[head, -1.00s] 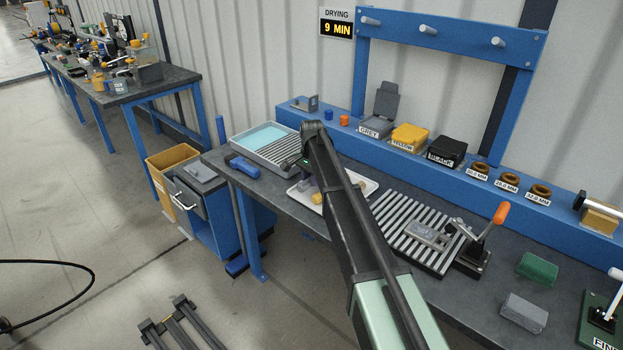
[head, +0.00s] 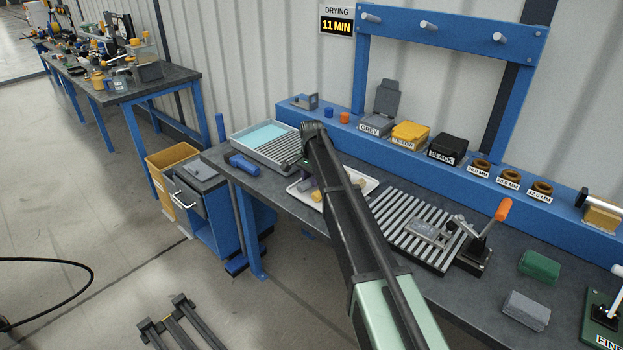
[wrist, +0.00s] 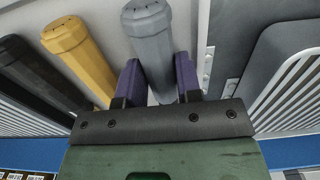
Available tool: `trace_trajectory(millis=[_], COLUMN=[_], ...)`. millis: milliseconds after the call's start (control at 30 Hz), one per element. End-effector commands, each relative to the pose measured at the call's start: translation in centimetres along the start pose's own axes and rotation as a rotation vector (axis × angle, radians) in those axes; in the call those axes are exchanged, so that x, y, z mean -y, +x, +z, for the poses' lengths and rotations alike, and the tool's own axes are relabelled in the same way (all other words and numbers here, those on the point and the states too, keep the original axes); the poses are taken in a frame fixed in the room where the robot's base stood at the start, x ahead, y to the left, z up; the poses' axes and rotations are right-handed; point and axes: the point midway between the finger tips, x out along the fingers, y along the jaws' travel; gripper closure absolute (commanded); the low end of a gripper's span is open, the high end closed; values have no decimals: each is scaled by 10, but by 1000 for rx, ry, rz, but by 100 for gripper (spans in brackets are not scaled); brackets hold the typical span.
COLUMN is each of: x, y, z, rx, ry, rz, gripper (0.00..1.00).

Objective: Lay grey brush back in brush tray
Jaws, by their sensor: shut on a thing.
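The grey brush (wrist: 149,42) is between the two purple fingers of my gripper (wrist: 158,84), which is shut on its handle in the wrist view. A yellow brush (wrist: 76,52) and a black brush (wrist: 38,72) lie to its left. The brush tray (head: 371,184) is the pale tray on the bench in the head view, partly hidden behind my arm. My gripper is low at this tray. I cannot tell whether the grey brush touches the tray floor.
A tray with pale blue liquid and a ribbed rack (head: 262,138) stands left of the brush tray. A slatted rack (head: 400,215) with a metal part lies right of it. Grey, yellow and black boxes (head: 409,134) stand on the blue ledge behind.

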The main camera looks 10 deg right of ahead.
Motion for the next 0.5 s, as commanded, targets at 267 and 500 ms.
trace_trajectory(millis=[267, 500], x=[0, 1], y=[2, 1], z=[0, 0], rx=[0, 0], ry=[0, 0], rz=[0, -1], gripper=[40, 38])
